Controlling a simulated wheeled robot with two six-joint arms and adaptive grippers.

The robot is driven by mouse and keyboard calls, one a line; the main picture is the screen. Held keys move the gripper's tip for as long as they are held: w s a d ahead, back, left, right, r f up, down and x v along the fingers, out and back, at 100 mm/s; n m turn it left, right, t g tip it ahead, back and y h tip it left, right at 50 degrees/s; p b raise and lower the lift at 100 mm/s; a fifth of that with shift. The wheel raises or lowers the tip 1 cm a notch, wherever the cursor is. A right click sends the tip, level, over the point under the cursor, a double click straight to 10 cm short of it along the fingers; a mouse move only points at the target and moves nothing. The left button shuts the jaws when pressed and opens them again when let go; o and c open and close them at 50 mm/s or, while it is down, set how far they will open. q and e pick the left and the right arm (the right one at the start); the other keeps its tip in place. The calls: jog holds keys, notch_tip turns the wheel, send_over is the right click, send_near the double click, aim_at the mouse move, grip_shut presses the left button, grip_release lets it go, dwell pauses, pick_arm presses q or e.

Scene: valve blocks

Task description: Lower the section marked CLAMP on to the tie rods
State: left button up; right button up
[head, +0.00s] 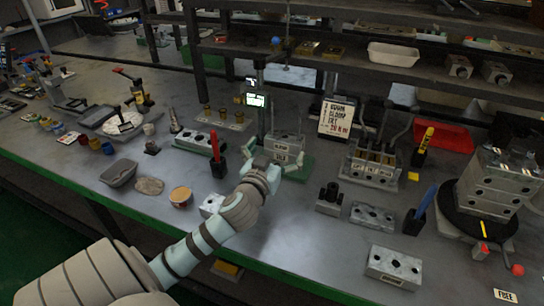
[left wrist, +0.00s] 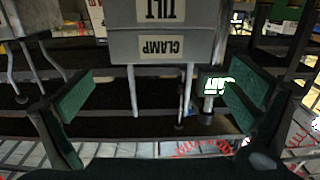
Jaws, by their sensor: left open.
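The section marked CLAMP (left wrist: 161,47) is a grey block whose label reads upside down in the left wrist view. It sits directly against the grey section marked TILT (left wrist: 160,12), and I see no clear gap between them. Thin metal tie rods (left wrist: 187,88) stick out past its far face. In the head view this grey stack (head: 286,146) stands near the table's middle. My left gripper (left wrist: 160,88) is open, with green-padded fingers spread either side of the rods, not touching the CLAMP section. In the head view my left gripper (head: 271,160) is in front of the stack and partly hides it.
A lit display (head: 256,100) on a post stands close behind the stack. A sign (head: 337,117) and a valve block with levers (head: 373,165) stand to the right. A red-handled tool (head: 217,155) stands just left.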

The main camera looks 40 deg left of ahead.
pick_arm(q)
jog(key=v, duration=0.5)
jog(key=shift+s, duration=0.1)
